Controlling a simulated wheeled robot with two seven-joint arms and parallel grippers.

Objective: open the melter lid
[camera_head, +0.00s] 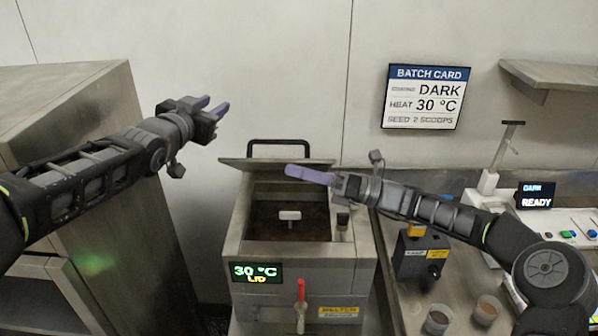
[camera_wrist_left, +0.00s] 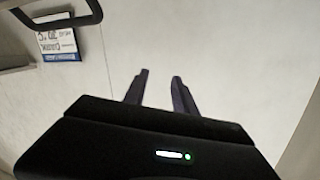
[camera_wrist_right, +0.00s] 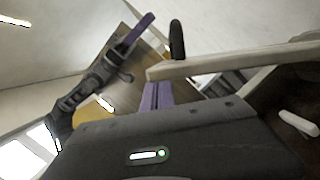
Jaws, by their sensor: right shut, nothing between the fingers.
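The melter (camera_head: 258,253) is a grey metal box below the middle of the head view. Its lid (camera_head: 240,163) is raised at the back, seen nearly edge-on, with a black handle (camera_head: 278,143) behind it. The opening shows a dark brown interior (camera_head: 265,222) and a pale paddle (camera_head: 289,215). My right gripper (camera_head: 290,171) is shut and empty, its purple fingers at the lid's right part, above the opening. In the right wrist view the lid's edge (camera_wrist_right: 215,65) crosses just beyond the fingertips; contact is unclear. My left gripper (camera_head: 218,107) is open and empty, high to the left of the lid.
The melter's display (camera_head: 256,272) reads 30 °C and LID; a red-handled tap (camera_head: 300,291) is below. A metal cabinet (camera_head: 75,90) stands left. A bench right holds a dark box (camera_head: 421,252) and two cups (camera_head: 437,319). A batch card (camera_head: 423,96) hangs on the wall.

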